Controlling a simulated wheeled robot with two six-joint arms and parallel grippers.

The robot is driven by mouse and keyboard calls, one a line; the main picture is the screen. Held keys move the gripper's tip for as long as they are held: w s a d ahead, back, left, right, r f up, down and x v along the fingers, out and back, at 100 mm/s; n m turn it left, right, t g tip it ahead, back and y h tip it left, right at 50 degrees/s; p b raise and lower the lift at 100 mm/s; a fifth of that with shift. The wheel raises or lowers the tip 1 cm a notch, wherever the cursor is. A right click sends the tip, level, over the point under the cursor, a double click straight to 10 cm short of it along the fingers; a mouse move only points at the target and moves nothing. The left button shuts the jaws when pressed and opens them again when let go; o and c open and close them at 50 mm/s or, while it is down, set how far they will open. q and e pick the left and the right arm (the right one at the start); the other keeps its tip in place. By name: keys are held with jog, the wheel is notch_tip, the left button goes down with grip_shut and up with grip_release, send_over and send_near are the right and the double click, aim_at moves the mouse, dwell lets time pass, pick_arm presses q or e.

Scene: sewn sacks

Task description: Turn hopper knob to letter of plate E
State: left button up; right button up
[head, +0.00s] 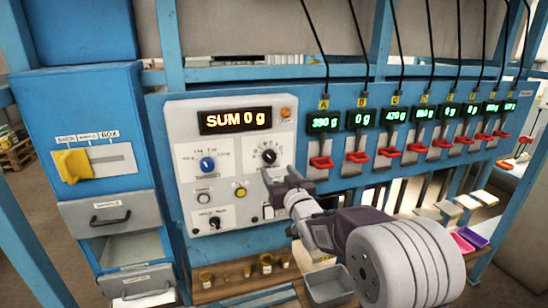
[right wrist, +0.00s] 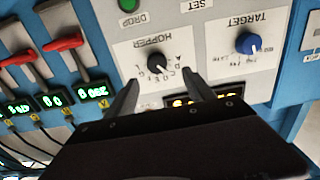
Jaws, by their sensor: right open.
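The hopper knob (head: 269,156) is a small black dial on the light grey panel, with letters around it. In the right wrist view the same knob (right wrist: 157,63) shows upside down under the word HOPPER, its pointer too small to read surely. My right gripper (head: 278,175) is in front of the panel, just below the knob in the head view. In the right wrist view the right gripper (right wrist: 162,82) is open, its fingers apart and empty, with the knob beyond the tips. Plate E (head: 450,97) seems to be the small yellow tag fifth in the row; its letter is hard to read.
A blue target knob (head: 207,164) and a yellow button (head: 240,191) are close by on the panel. Several red levers (head: 321,162) stick out to the right. A grey bin (head: 328,287) is below my arm.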

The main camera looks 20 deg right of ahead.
aim_at(270, 159)
jog(key=w+p, duration=0.1)
jog(key=w, duration=0.2)
jog(key=w+p, duration=0.2)
jog(key=w, duration=0.1)
jog(key=w+p, duration=0.1)
jog(key=w, duration=0.1)
jog(key=shift+w+d+f+p, duration=0.1)
jog(key=shift+w+d+p, duration=0.3)
jog(key=shift+w+a, duration=0.1)
jog(key=shift+a, duration=0.3)
jog(key=shift+d, duration=0.25)
jog(key=c, duration=0.7)
grip_shut()
jog(key=shift+f+m+b, duration=0.15)
jog(key=shift+m+b, duration=0.65)
jog(key=shift+b, duration=0.35)
jog(key=m+b, duration=0.2)
jog(key=shift+a+m, duration=0.1)
jog(key=shift+m, duration=0.2)
jog(key=shift+m+b, duration=0.85)
jog(key=shift+m, duration=0.35)
jog(key=shift+r+m+b, duration=0.2)
jog(key=shift+m+b, duration=0.35)
jog(key=shift+m, duration=0.95)
